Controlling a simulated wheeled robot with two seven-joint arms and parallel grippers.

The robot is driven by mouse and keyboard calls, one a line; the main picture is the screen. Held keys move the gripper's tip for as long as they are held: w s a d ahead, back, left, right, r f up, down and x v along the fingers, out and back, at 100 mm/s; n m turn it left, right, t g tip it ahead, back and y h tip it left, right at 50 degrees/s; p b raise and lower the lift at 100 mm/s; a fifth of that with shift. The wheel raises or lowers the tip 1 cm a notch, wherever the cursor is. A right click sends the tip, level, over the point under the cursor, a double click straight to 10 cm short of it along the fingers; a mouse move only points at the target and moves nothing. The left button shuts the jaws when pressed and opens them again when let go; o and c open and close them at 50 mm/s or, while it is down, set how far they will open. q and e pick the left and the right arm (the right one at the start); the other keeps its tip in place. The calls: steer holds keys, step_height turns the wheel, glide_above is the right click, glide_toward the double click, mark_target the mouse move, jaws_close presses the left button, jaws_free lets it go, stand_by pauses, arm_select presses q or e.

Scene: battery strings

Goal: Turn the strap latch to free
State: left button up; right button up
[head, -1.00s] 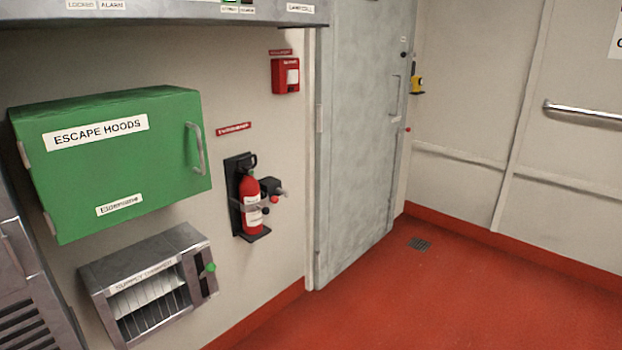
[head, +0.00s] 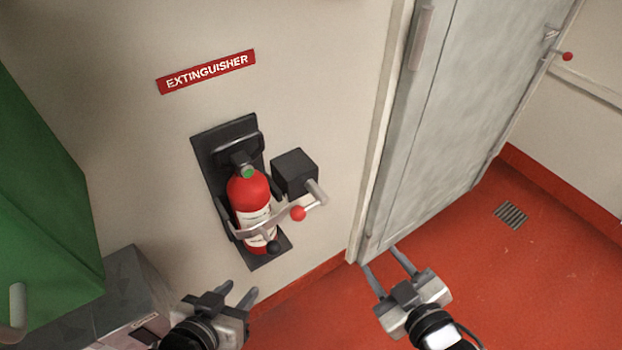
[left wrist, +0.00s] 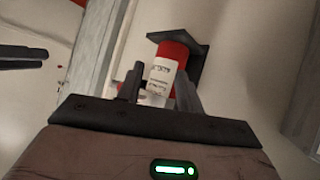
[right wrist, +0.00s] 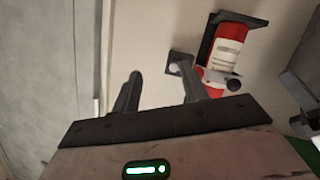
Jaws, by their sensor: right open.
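The red extinguisher (head: 249,190) stands in a black wall bracket (head: 210,150), with a grey strap (head: 255,227) across its front. A black box (head: 294,172) sits to its right, with a grey lever (head: 316,193) and a red ball (head: 298,213) at the strap's right end. A black knob (head: 273,247) is low on the strap. My left gripper (head: 239,291) is open and empty below the bracket. My right gripper (head: 383,260) is open and empty, lower right of the lever. The extinguisher also shows in the left wrist view (left wrist: 164,74) and right wrist view (right wrist: 224,50).
A green cabinet (head: 40,190) and a grey metal unit (head: 135,290) stand at the left. The grey door (head: 460,110) and its frame are close to the right of the bracket. A red sign (head: 207,72) is above.

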mark_target(325, 202)
steer(key=w+a+n+y, duration=0.1)
steer(key=w+a+n, duration=0.2)
steer(key=w, duration=0.1)
steer(key=w+a+n+y+b, duration=0.1)
steer(key=w+a+n+y, duration=0.1)
steer(key=w+a+n, duration=0.1)
steer(key=w+a+r+n+t+y+b, duration=0.1)
steer(key=w+a+n, duration=0.1)
steer(key=w+a, duration=0.3)
steer(key=shift+w+a+n+y, duration=0.2)
steer(key=shift+w+n+y, duration=0.2)
steer(key=shift+w, duration=0.8)
